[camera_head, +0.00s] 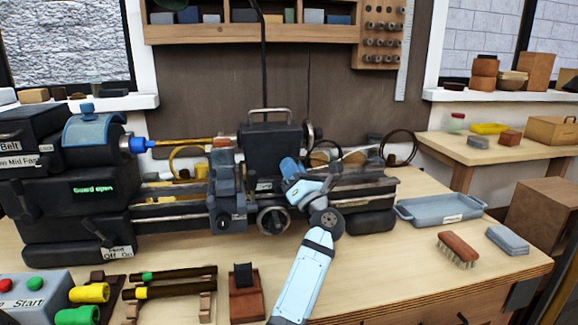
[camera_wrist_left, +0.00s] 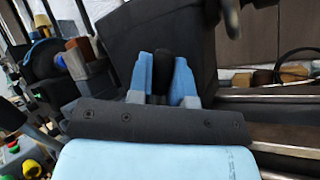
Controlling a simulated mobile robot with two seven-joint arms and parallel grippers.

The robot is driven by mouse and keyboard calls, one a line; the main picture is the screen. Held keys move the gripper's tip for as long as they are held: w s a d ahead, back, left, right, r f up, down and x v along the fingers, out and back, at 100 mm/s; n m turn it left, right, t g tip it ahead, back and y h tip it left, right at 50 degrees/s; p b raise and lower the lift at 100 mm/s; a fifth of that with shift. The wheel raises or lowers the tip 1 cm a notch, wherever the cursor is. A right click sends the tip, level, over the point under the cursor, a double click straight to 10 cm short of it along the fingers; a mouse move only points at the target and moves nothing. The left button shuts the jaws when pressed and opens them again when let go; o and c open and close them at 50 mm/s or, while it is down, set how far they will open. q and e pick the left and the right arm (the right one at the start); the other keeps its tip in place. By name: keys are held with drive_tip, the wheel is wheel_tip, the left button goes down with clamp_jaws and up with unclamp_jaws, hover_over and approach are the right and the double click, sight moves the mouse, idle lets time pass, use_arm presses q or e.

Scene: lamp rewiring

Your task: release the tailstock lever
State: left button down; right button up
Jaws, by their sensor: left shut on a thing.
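The lathe's dark tailstock block (camera_head: 268,147) stands on the bed in the middle of the head view, with a metal handle on top. My left gripper (camera_head: 291,168) is at its front right side. In the left wrist view, my left gripper (camera_wrist_left: 164,75) has its blue fingers on both sides of a dark, rounded lever knob (camera_wrist_left: 163,68), and it is shut on it. The knob stands close against a large dark body. The rest of the lever is hidden by the fingers and gripper body. My right gripper is in neither view.
The headstock (camera_head: 95,190) is at the left, its display reading "Guard open". The carriage (camera_head: 228,195) stands just left of my left gripper. A blue-grey tray (camera_head: 440,207), brush (camera_head: 458,248) and grey block (camera_head: 507,240) lie right. A start box (camera_head: 35,297) is front left.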

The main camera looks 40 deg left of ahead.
use_arm(q)
drive_tip(key=shift+m, duration=0.3)
drive_tip(key=c, duration=1.3)
unclamp_jaws()
drive_tip(key=shift+c, duration=0.2)
drive_tip(key=shift+w, duration=0.1)
